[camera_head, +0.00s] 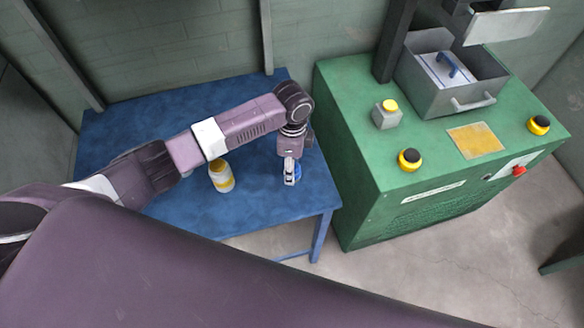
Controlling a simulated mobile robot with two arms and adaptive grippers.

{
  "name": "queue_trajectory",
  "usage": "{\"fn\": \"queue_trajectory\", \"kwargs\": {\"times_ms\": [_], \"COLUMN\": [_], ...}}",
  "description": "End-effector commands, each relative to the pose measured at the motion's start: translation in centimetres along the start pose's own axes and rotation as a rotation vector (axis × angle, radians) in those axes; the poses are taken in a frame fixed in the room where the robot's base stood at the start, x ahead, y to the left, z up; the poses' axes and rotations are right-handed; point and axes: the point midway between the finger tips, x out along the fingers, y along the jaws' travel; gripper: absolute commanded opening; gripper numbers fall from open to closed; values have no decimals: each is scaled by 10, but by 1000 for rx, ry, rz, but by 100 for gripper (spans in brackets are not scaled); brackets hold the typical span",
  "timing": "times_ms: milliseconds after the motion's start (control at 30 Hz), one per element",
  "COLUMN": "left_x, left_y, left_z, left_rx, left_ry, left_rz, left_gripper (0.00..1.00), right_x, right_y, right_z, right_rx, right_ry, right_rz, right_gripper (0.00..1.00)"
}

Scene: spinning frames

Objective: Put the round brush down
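My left arm reaches in from the left over a blue table, and its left gripper (291,180) points down near the table's right front part. A small blue round thing (298,173), which looks like the round brush, shows right at the fingertips, partly hidden by them. It is low, at or just above the tabletop; I cannot tell whether it touches. The fingers are too small in the view to tell whether they are shut on it. My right gripper is not in view.
A white and yellow jar (221,177) stands on the blue table (255,207), left of the gripper. A green machine (350,150) with a grey metal box (425,85), yellow buttons and a red knob (519,171) stands close to the table's right. Bare tabletop lies between jar and gripper.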

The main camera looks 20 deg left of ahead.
Motion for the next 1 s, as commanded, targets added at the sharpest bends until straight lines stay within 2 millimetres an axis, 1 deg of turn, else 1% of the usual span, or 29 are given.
{"fn": "queue_trajectory", "kwargs": {"times_ms": [300,400,500,600,700,1000], "left_x": [-67,-85,-98,-106,-109,-109], "left_y": [-2,-1,-1,0,0,0], "left_z": [0,0,0,0,0,0], "left_rx": [2,2,1,1,1,1], "left_ry": [2,2,2,0,0,0], "left_rz": [-6,-5,-4,-2,-1,-1], "left_gripper": [49,49,49,49,49,49], "right_x": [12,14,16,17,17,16], "right_y": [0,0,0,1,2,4], "right_z": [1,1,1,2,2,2], "right_rx": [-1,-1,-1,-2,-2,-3], "right_ry": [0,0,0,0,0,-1], "right_rz": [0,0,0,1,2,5], "right_gripper": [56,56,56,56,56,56]}}
